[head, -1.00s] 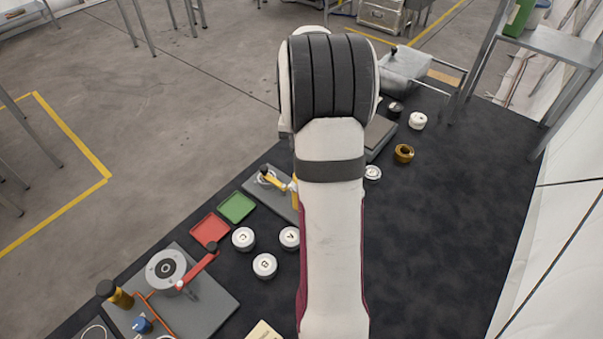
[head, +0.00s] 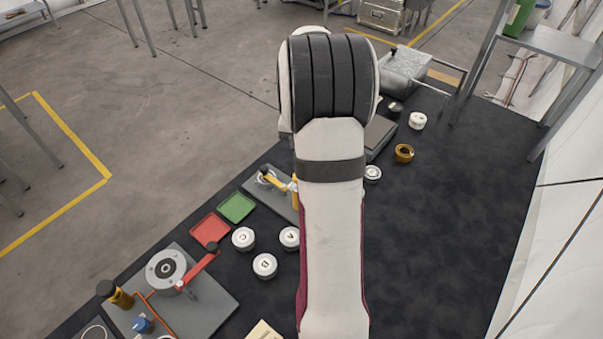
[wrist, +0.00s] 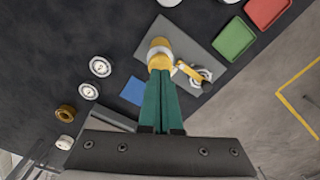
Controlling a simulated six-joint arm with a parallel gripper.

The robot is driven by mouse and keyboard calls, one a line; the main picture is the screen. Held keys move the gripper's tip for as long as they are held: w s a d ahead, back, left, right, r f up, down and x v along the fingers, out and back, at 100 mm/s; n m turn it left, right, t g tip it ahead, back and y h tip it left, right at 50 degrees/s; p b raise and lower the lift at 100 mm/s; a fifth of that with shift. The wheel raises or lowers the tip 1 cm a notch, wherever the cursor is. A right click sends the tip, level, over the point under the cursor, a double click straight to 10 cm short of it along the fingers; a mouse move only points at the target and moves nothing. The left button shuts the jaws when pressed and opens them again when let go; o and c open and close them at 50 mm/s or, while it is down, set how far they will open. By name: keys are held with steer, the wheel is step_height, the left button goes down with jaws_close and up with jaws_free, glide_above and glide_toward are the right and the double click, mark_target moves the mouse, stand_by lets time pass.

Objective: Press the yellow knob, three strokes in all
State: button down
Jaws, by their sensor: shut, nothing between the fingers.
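The yellow knob (wrist: 159,44), with a pale collar, stands on a grey plate (wrist: 191,31) in the wrist view. My gripper (wrist: 160,74) has its two green fingers shut together with nothing between them. Its fingertips overlap the near edge of the knob in this view; I cannot tell whether they touch it or hang above it. A yellow lever (wrist: 188,72) on a round mount sits just right of the fingers on the same plate. In the head view my arm hides the gripper and most of the knob; the plate (head: 254,187) and lever (head: 274,182) show left of the arm.
A green tray (head: 237,207) and a red tray (head: 210,230) lie near the plate, with several white round pieces (head: 265,266) beside them. A red-armed crank unit (head: 205,305) stands at lower left. The dark mat (head: 440,230) right of my arm is largely clear.

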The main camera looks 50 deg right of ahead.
stand_by(1.4)
steer(key=shift+f, duration=0.1)
stand_by(1.6)
stand_by(0.3)
steer(key=shift+f, duration=1.6)
steer(key=shift+r, duration=1.7)
step_height(320, 180, up, 6)
